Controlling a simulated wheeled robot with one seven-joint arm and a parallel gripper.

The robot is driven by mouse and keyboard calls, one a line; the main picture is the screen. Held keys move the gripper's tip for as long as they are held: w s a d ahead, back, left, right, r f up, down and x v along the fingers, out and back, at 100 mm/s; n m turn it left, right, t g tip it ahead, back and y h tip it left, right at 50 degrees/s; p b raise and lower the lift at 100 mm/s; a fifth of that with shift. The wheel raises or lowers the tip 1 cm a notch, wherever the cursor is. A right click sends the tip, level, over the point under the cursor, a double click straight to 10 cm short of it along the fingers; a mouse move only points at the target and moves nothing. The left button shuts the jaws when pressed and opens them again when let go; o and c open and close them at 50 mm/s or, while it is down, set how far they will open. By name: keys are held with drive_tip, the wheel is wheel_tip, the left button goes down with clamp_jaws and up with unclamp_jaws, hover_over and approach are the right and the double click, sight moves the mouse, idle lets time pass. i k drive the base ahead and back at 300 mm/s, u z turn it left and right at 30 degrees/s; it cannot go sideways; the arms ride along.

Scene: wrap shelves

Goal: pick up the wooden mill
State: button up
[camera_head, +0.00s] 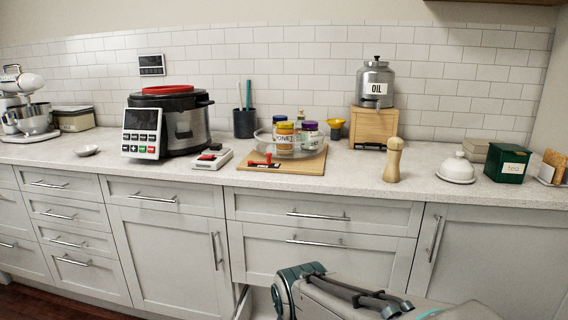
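The wooden mill (393,160) is pale, with a rounded head and a narrower neck. It stands upright on the speckled worktop (345,168), right of centre and close to the front edge. Nothing hides it. My arm shows at the bottom of the view, below the worktop and in front of the cabinets. I cannot make out my gripper's fingers in this view.
Left of the mill is a wooden board (262,178) with a tray of jars (285,138). Behind it, an oil dispenser (375,82) stands on a wooden stand (372,127). To the right are a white domed dish (457,168) and a green tea box (507,163).

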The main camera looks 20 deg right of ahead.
sight(392, 173)
drive_tip(key=u, duration=0.15)
drive_tip(key=k, duration=0.45)
drive_tip(key=z, duration=1)
drive_tip(key=i, duration=0.1)
drive_tip(key=z, duration=0.2)
